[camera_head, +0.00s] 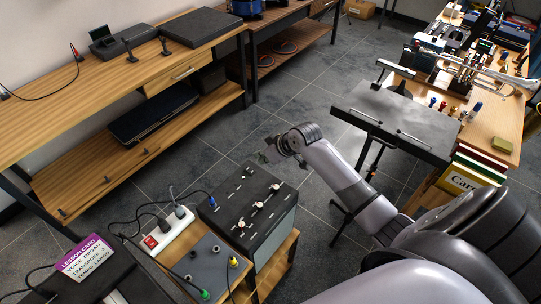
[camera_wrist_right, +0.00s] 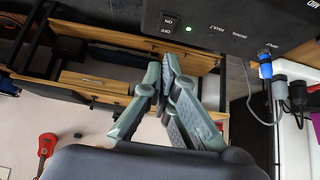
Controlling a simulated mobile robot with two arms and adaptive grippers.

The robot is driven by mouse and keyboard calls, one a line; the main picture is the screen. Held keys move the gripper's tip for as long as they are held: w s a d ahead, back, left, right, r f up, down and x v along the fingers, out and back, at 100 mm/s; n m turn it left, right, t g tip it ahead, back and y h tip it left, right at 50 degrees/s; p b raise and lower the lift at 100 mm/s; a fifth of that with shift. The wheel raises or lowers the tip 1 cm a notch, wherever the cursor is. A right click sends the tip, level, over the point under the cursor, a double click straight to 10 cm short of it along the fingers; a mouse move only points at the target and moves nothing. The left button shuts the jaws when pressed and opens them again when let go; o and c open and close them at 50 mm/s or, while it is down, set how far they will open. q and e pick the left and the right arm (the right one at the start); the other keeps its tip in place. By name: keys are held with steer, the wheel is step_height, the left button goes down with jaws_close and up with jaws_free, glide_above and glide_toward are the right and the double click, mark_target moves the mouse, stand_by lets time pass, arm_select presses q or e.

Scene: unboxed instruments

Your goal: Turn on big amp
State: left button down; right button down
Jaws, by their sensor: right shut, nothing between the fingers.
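The big amp (camera_head: 252,212) is a black-topped box with light knobs and a grey front, standing low on a wooden stand in the head view. In the right wrist view its dark panel (camera_wrist_right: 225,22) shows a switch (camera_wrist_right: 168,24) marked ON and OFF. A small green light (camera_wrist_right: 188,28) glows beside the switch. My right gripper (camera_head: 268,153) is just beyond the amp's back edge in the head view. Its fingers (camera_wrist_right: 168,68) are shut and empty in the wrist view, apart from the switch in the picture. My left gripper is not in view.
A white power strip (camera_head: 168,234) with a red switch and plugs lies left of the amp. A grey pedal box (camera_head: 208,268) with cables is in front. A wooden bench (camera_head: 90,95) stands at the left. A black music stand (camera_head: 395,118) is at the right. Tiled floor lies between.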

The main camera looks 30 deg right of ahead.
steer(key=shift+s+f+v, duration=0.15)
steer(key=shift+v, duration=0.85)
steer(key=shift+s+f+v, duration=0.15)
steer(key=shift+v, duration=0.85)
steer(key=shift+d, duration=0.15)
